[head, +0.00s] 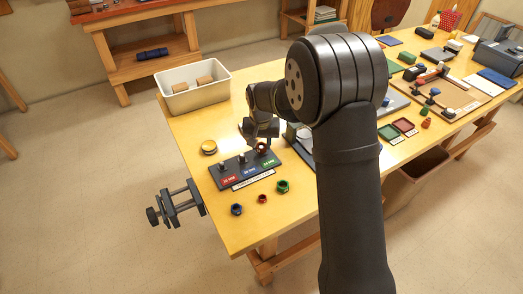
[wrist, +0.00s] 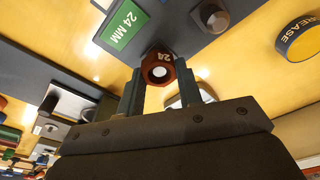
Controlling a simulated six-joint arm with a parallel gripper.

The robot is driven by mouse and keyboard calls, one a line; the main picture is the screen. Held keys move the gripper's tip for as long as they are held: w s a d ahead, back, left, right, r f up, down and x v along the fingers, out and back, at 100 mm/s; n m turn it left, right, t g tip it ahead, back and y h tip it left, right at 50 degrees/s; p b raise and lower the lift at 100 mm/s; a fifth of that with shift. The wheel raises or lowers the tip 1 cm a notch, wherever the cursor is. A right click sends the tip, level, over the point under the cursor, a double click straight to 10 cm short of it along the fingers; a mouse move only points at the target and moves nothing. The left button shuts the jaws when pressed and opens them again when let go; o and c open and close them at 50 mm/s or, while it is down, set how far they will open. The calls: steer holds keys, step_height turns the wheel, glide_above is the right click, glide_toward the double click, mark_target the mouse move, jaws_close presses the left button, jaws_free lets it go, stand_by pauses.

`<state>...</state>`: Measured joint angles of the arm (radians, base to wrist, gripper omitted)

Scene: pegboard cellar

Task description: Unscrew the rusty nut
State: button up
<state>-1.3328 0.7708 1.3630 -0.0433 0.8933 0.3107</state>
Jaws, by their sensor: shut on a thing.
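The rusty red-brown nut (wrist: 160,56), marked 24, sits between my gripper's two fingers (wrist: 160,88) in the wrist view. The fingers are shut on its sides. In the head view the rusty nut (head: 262,148) is at the post by the green label of the dark bolt board (head: 232,166). I cannot tell whether it is still on the threads. My gripper reaches it from behind and above, partly hidden by my arm. The wrist view shows the green 24 MM label (wrist: 124,21) beside the nut and a neighbouring grey bolt (wrist: 214,18).
Loose blue (head: 237,209), red (head: 262,199) and green (head: 282,186) nuts lie in front of the board. A round grease tin (head: 209,147) stands behind it. A white bin (head: 168,99) holds brown blocks. A vise (head: 176,204) is clamped at the table's left edge.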

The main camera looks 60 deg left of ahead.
steer(key=shift+r, duration=0.25)
steer(key=shift+r, duration=2.1)
